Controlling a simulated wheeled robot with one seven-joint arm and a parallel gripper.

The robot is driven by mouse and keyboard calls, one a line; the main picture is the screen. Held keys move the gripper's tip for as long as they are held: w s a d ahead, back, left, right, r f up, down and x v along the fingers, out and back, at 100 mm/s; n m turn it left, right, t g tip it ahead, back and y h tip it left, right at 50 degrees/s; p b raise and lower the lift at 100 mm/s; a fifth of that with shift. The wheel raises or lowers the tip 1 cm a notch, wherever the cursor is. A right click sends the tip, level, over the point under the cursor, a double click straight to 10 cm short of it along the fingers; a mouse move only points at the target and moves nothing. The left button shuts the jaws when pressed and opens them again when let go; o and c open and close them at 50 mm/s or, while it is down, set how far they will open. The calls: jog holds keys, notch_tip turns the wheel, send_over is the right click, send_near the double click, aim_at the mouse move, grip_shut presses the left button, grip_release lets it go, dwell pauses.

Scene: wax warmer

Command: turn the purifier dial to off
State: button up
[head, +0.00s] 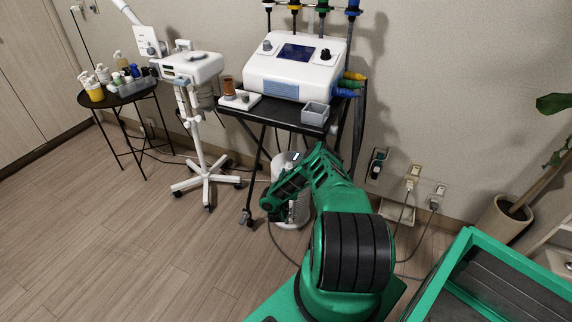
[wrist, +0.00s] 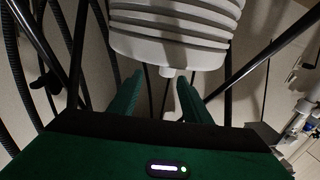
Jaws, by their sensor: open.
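The purifier (head: 292,221) is a white rounded unit standing on the floor under the black cart, partly hidden behind my green arm in the head view. In the wrist view a white ribbed body (wrist: 176,30), which looks like the purifier, fills the top middle. A small pale knob (wrist: 167,72) sticks out from its near edge; it may be the dial, but no markings or setting can be read. My gripper (wrist: 160,92) is open, its two green fingers spread either side of the knob in the picture. The gap between them looks empty, and I see no contact.
The black cart (head: 262,118) carries a white console (head: 294,70), and its dark legs flank the purifier in the wrist view. A white stand (head: 197,150) and a round black side table (head: 118,97) are to the left. Cables hang near the wall outlets.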

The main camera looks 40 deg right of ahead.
aim_at(288, 165)
jog(key=x, duration=0.2)
jog(key=w+x, duration=0.1)
jog(key=x, duration=0.2)
jog(key=a+x, duration=0.1)
jog(key=x, duration=0.2)
jog(key=shift+w, duration=0.35)
